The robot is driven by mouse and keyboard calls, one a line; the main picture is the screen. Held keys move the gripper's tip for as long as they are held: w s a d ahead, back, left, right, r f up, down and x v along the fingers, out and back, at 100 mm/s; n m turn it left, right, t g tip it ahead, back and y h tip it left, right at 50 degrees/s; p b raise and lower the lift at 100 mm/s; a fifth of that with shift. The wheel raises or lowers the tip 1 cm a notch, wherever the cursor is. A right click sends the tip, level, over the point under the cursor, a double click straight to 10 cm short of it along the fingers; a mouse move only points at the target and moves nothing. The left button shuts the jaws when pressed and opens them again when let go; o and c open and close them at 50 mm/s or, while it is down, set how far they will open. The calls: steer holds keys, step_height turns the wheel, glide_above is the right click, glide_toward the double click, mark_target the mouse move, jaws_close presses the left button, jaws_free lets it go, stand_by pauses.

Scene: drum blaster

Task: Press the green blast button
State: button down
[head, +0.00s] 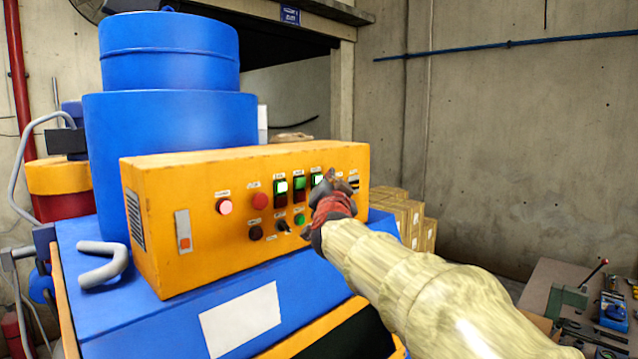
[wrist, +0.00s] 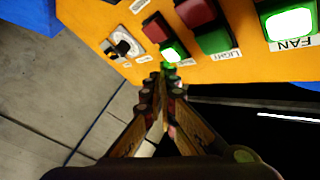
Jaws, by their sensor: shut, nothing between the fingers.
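The yellow control panel (head: 190,255) carries several buttons. A small round green button (head: 299,219) sits in its lower row, right of a black rotary switch (head: 283,226). In the wrist view a bright green button (wrist: 168,65) shows just beyond my fingertips, close to the rotary switch (wrist: 122,46); its small label is unreadable. My gripper (head: 330,178) is shut and empty, in front of the right part of the panel. In the wrist view its fingertips (wrist: 163,82) point at the panel near that green button. I cannot tell whether they touch it.
Red-and-green switches line the upper row; in the wrist view the one labelled FAN (wrist: 290,24) is lit, beside the LIGHT switch (wrist: 215,42). The blue drum machine (head: 170,120) stands behind. Boxes (head: 412,215) and a workbench (head: 545,275) are at right.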

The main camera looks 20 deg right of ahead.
stand_by(0.3)
steer(key=s, duration=0.1)
steer(key=s+d+b, duration=0.1)
steer(key=s, duration=0.1)
steer(key=s+b, duration=0.1)
steer(key=s, duration=0.1)
steer(key=shift+d, duration=0.4)
steer(key=shift+w, duration=0.1)
stand_by(0.4)
